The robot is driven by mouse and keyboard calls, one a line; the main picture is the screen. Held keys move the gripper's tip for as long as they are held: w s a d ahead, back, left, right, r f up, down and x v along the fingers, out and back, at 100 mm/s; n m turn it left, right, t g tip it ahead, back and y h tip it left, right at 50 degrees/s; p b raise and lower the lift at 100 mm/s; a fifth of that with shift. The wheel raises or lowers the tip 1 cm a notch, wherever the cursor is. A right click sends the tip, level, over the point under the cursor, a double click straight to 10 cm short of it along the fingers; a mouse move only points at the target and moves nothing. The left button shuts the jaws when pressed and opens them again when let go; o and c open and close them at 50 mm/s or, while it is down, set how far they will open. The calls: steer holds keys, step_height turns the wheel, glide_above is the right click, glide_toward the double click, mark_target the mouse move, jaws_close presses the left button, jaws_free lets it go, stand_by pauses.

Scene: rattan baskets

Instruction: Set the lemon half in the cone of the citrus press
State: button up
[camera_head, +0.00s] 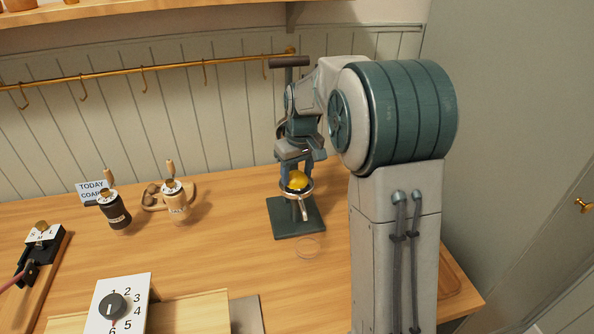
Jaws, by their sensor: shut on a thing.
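The yellow lemon half (299,180) is at the cone of the citrus press, with its rounded side up. The citrus press (299,222) stands on a dark green square base on the wooden counter, with a metal ring near the top holding the cone. My gripper (299,172) points down over the press, its blue fingers shut on the lemon half. The cone's inside is hidden by the lemon, and I cannot tell whether the lemon rests on it. The press's upper part is partly hidden behind my gripper and arm.
Two grinders, one dark (115,212) and one wooden (175,203), stand to the left. A numbered dial board (118,303) is in front. A brass rail (120,70) with hooks runs along the wall. Counter between grinders and press is clear.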

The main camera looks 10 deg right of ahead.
steer(key=shift+f+b, duration=0.35)
steer(key=shift+f, duration=0.3)
steer(key=o, duration=1)
steer(key=shift+o, duration=0.3)
step_height(320, 180, up, 14)
steer(key=s, duration=0.1)
steer(key=shift+s+d, duration=0.3)
steer(key=shift+d, duration=0.05)
steer(key=shift+f, duration=0.1)
